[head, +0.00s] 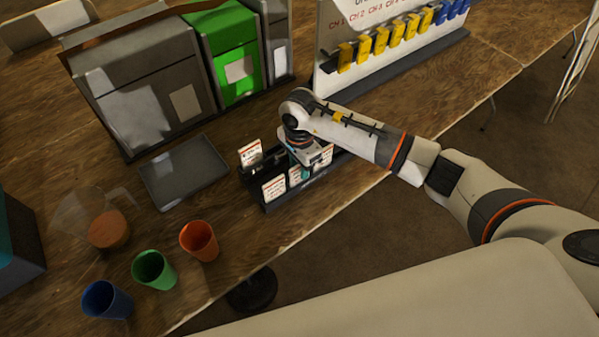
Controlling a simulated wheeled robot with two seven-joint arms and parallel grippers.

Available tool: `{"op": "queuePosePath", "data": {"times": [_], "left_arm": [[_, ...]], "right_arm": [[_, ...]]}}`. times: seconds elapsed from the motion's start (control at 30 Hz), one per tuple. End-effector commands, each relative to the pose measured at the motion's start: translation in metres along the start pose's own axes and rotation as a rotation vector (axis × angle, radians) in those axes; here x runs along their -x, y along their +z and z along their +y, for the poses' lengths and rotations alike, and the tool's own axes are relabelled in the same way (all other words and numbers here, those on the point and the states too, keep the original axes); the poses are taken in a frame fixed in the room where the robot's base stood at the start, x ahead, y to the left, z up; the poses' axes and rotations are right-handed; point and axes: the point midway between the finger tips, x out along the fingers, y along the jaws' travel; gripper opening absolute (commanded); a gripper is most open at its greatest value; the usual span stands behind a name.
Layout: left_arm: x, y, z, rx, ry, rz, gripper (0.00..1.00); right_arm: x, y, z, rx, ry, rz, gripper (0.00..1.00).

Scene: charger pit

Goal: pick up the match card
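A black card holder (268,205) stands near the table's front edge. It holds several white cards with red print, among them a rear left card (250,153) and a front left card (274,188). I cannot read which one is the match card. My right gripper (301,172) points down over the holder's middle, among the cards. Its fingertips are mostly hidden by its own body and the cards, so I cannot tell whether it is open or touches a card. My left gripper is not in view.
A dark grey tray (184,172) lies left of the holder. Orange (199,241), green (154,270) and blue (106,300) cups and a clear jug (88,218) stand at front left. Grey and green bins (150,95) and a rack of yellow and blue tags (395,45) stand behind.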

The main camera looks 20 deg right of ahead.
Motion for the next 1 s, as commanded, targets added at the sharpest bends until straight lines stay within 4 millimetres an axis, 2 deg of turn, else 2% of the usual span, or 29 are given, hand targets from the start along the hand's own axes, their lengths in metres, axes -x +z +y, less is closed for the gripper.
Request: {"op": "queuePosePath", "data": {"times": [0.13, 0.33, 0.37, 0.77, 0.87, 1.0], "left_arm": [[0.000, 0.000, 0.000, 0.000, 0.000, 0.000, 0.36], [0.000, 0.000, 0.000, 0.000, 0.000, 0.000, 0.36], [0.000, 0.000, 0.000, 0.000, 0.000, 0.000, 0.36], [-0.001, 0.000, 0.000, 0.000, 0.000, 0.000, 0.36], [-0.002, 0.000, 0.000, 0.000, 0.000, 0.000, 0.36], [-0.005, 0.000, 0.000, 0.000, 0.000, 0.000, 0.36]], "right_arm": [[0.000, 0.000, 0.000, 0.000, 0.000, 0.000, 0.33], [0.000, 0.000, 0.000, 0.000, 0.000, 0.000, 0.02], [0.000, 0.000, 0.000, 0.000, 0.000, 0.000, 0.00], [0.003, 0.000, 0.000, 0.000, 0.001, 0.000, 0.00], [0.010, 0.000, 0.001, 0.000, 0.003, 0.001, 0.00], [0.029, 0.001, 0.001, 0.001, 0.005, -0.001, 0.00]]}}
